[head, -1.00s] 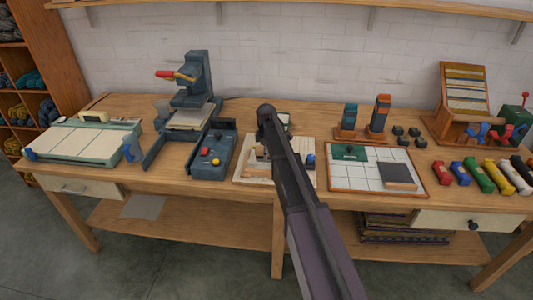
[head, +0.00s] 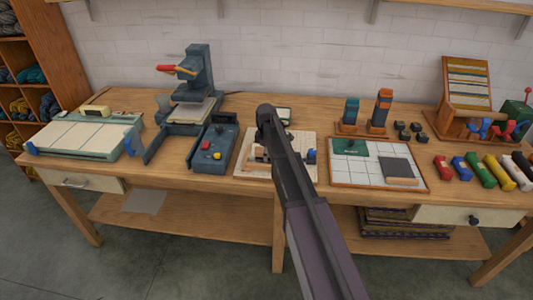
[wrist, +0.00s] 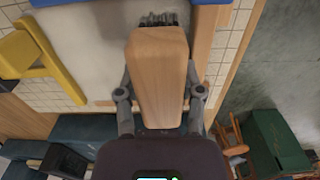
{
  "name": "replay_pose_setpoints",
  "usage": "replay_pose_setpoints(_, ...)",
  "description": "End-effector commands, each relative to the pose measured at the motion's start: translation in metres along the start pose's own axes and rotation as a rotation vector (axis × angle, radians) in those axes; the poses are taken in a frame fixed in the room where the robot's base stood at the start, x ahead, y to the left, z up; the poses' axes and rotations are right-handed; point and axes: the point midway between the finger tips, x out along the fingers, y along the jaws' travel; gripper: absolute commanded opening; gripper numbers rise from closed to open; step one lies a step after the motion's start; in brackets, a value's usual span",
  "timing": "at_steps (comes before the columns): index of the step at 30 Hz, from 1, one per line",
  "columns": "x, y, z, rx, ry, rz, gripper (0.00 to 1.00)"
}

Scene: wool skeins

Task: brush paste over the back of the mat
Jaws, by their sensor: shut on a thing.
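In the wrist view my gripper (wrist: 160,97) is shut on the brush (wrist: 158,72), a block-like wooden handle with dark bristles at its far end. The bristle end lies over a pale grey-white sheet (wrist: 85,38), which looks like the mat's back. I cannot tell whether the bristles touch it, and no paste can be made out. A blue strip (wrist: 95,2) borders the sheet at the top and a yellow angled piece (wrist: 52,62) at its left. In the head view my arm hides the gripper and brush.
A gridded board (head: 247,170) lies under my arm. A tiled board (head: 345,178) with a dark block (head: 396,168) is to its right, a teal control box (head: 210,150) and press (head: 198,75) to its left. Coloured rolls (head: 480,170) lie at far right.

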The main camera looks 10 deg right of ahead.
Motion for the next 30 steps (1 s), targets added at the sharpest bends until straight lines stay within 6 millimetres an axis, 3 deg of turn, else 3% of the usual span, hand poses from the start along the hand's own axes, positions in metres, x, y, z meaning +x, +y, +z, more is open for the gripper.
replay_pose_setpoints(10, -0.006, -0.001, 0.0, 0.0, 0.0, -0.003, 0.11)
replay_pose_setpoints(30, -0.053, 0.0, 0.0, 0.0, 0.0, -0.001, 0.11)
